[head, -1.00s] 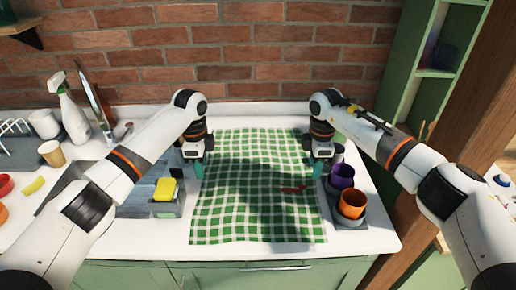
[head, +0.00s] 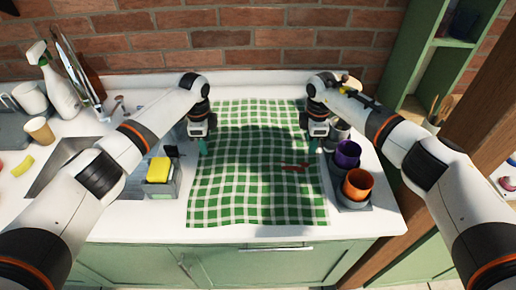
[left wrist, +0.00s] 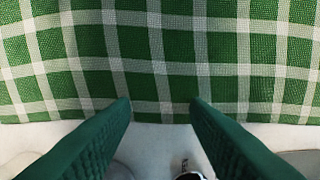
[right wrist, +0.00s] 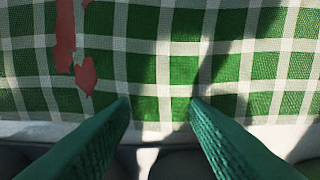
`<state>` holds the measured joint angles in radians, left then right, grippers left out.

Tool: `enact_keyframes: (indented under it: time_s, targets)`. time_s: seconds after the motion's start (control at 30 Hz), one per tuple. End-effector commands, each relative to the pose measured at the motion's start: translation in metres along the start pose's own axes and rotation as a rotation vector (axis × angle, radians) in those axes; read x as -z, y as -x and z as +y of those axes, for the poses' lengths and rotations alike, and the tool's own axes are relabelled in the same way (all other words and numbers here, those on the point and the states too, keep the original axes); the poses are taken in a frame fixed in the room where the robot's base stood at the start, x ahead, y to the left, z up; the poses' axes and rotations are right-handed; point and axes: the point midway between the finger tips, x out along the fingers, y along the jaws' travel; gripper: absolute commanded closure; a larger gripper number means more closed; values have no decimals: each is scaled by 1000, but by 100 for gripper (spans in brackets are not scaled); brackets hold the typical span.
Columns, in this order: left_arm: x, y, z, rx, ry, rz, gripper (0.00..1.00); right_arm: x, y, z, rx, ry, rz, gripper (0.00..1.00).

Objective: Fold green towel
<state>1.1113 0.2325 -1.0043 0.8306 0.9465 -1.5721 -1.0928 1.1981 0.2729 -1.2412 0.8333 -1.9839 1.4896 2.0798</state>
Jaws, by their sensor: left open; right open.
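The green towel (head: 255,190), green and white checked, lies spread out on the white counter with an irregular red mark on its right part. My left gripper (head: 202,148) is open at the towel's left edge, around its middle. In the left wrist view the towel's edge (left wrist: 160,85) runs just ahead of the two parted fingertips. My right gripper (head: 314,146) is open at the right edge, opposite the left one. In the right wrist view the towel (right wrist: 180,70) lies just ahead of the open fingertips. Neither gripper holds cloth.
A grey caddy (head: 162,187) with a yellow sponge (head: 159,170) stands left of the towel. A purple cup (head: 347,153) and an orange cup (head: 357,184) stand close to its right edge. A spray bottle (head: 62,90) and a tan cup (head: 39,130) are at the far left.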

Motion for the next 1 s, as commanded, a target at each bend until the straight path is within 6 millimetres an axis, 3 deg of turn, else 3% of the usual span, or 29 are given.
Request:
enact_keyframes:
  time_s: [0.7,1.0]
  targets:
    - [0,-7,0,0,0,0,58,0,-9,0,0,0,0,58]
    - [0,-8,0,0,0,0,82,0,-9,0,-1,0,0,82]
